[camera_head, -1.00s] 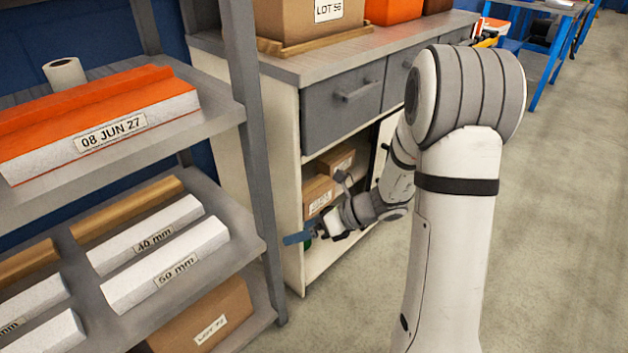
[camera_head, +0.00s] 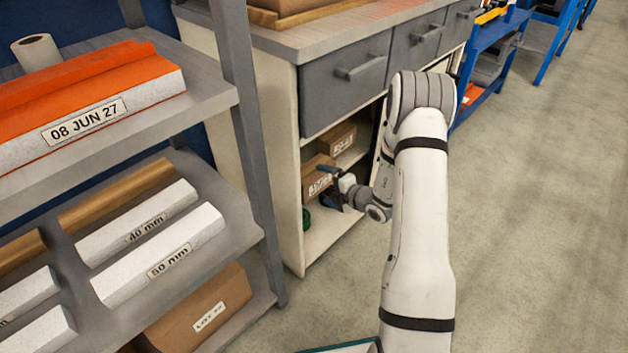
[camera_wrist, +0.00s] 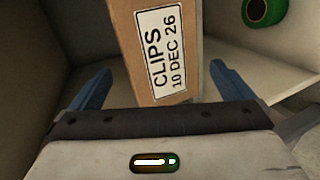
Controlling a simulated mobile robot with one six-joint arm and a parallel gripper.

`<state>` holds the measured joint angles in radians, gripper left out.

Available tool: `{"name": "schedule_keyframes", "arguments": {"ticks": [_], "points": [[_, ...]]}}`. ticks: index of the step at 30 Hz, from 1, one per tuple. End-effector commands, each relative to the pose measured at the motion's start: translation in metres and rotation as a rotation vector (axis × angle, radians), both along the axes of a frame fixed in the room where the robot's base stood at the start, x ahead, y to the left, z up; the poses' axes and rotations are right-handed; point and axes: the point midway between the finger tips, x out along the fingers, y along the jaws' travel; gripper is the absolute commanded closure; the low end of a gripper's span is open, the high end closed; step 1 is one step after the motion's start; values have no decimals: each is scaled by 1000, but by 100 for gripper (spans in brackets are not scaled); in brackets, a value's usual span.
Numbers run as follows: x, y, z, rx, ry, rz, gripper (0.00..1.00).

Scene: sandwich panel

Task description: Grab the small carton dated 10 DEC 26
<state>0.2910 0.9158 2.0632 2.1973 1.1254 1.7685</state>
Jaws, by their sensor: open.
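A small brown cardboard carton (camera_wrist: 178,50) with a white label reading "CLIPS 10 DEC 26" is in the wrist view. Its labelled side runs down between the two blue fingers of my gripper (camera_wrist: 162,85). My gripper is open, with a visible gap between each finger and the carton. In the head view the carton (camera_head: 312,176) sits in the open compartment below the drawers, and my gripper (camera_head: 330,180) is right at its front. The carton's label is too small to read there and is partly covered by the gripper.
A second brown carton (camera_head: 342,139) sits deeper in the compartment. A green ring-shaped roll (camera_head: 306,218) lies below the near carton; it also shows in the wrist view (camera_wrist: 265,10). The pale cabinet side wall (camera_head: 285,150) stands close on the left. Grey drawers (camera_head: 345,80) are above.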

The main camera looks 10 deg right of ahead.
Motion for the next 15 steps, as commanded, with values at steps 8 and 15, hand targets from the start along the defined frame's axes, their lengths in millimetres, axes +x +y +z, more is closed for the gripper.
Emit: {"name": "schedule_keyframes", "arguments": {"ticks": [8, 15], "points": [[30, 17, -14, -1, -3, 0, 0], [31, 16, -13, -1, -2, -3, 2]]}}
